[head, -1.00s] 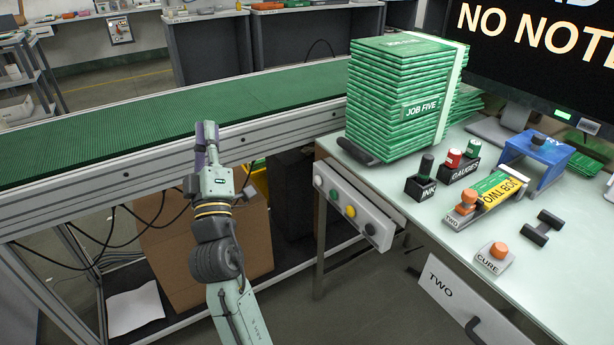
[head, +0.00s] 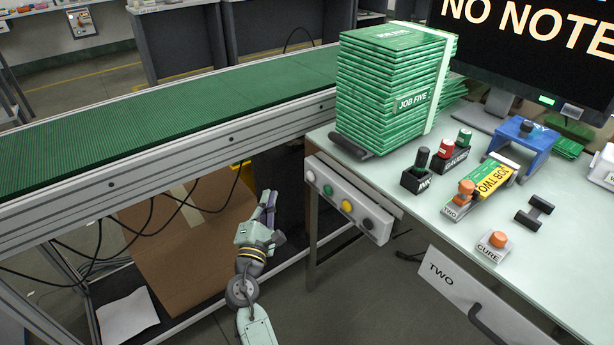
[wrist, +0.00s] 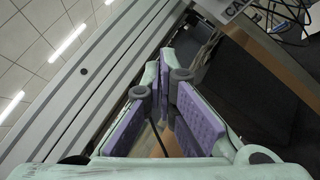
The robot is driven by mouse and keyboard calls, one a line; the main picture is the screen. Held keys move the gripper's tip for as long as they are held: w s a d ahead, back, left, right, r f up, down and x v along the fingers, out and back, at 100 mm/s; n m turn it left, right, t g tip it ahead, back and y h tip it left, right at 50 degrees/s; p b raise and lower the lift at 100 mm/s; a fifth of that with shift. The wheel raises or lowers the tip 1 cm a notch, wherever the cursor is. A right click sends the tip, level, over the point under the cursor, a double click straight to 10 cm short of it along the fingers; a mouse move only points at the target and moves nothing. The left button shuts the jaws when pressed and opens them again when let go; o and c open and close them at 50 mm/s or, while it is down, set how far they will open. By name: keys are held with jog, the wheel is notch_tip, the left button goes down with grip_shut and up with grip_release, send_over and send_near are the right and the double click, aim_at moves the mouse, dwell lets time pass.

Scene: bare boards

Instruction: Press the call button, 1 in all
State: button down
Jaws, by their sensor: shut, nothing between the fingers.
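A pale control panel (head: 338,216) is fixed to the front side of the workbench.
The green conveyor (head: 180,110) runs behind my arm, with a cardboard box (head: 190,255) below. On the bench (head: 420,215) are a stack of green packs (head: 385,90), an orange CURE button (head: 498,239) and an INK holder (head: 418,180). A drawer marked TWO (head: 470,300) faces forward.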

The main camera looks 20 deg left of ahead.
aim_at(310, 177)
jog(key=w+d+p, duration=0.1)
jog(key=w+d, duration=0.4)
jog(key=w, duration=0.2)
jog(key=shift+d, duration=0.2)
dwell(1.6)
jog(key=shift+w+d, duration=0.2)
jog(key=shift+w, duration=0.1)
jog(key=shift+w+d, duration=0.3)
jog(key=shift+w, duration=0.1)
dwell(0.6)
dwell(0.4)
jog(key=shift+s+a, duration=0.5)
jog(key=shift+s, duration=0.2)
